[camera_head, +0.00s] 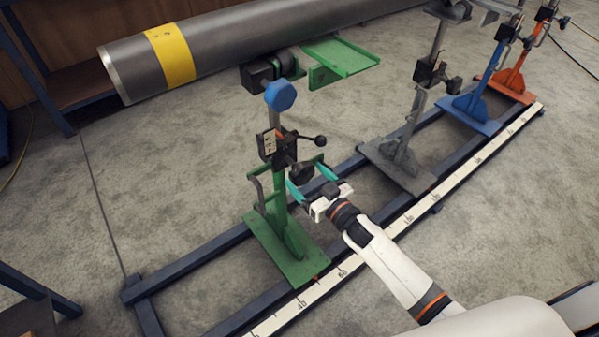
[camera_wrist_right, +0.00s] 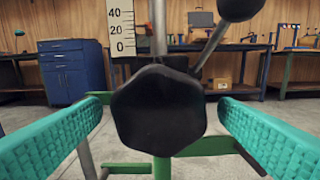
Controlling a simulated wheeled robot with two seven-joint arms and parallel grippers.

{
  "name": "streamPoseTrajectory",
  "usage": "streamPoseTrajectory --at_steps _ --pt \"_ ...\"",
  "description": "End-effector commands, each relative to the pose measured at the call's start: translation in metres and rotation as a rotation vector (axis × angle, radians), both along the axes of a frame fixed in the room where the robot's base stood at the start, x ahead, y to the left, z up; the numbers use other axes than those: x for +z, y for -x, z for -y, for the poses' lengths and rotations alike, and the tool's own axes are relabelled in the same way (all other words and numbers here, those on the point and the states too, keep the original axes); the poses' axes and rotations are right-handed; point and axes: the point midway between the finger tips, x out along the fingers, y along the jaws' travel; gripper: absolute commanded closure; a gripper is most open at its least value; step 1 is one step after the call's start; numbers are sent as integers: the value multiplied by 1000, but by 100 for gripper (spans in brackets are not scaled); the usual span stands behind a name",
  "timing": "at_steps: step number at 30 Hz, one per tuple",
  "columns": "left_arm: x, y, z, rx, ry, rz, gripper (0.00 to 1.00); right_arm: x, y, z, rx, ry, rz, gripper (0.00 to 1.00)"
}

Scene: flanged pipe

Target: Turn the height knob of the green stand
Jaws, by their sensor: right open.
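The green stand (camera_head: 279,185) stands upright on the rail frame, left of the other stands. Its black knob (camera_head: 302,173) faces my right gripper. In the right wrist view, the black knob (camera_wrist_right: 157,112) is large and sits centred ahead, between the two teal fingers. My right gripper (camera_head: 311,182) is open, with one finger on each side of the knob. Gaps show between the knob and both fingers in the wrist view, so neither finger touches it. My left gripper is not in view.
A grey pipe (camera_head: 215,45) with a yellow band lies behind the stand, over a roller and green bracket (camera_head: 340,58). A ball-ended lever (camera_head: 320,141) sticks out near the black knob. Grey (camera_head: 402,150), blue (camera_head: 474,110) and orange (camera_head: 508,78) stands line the rail rightward.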

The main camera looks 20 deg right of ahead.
Motion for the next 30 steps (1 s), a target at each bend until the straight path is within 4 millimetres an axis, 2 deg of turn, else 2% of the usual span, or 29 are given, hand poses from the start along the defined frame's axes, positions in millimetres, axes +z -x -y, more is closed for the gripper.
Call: streamPoseTrajectory --at_steps 3,7,18,26,30 --pt "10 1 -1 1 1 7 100 -1 -18 -6 -1 0 1 16" --pt "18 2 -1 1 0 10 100 -1 -29 -11 0 1 0 16" --pt "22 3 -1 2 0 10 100 0 -34 -12 0 1 -1 16" --pt "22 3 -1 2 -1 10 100 0 -34 -12 0 1 -1 59" --pt "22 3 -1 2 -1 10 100 0 -34 -12 0 5 1 61"
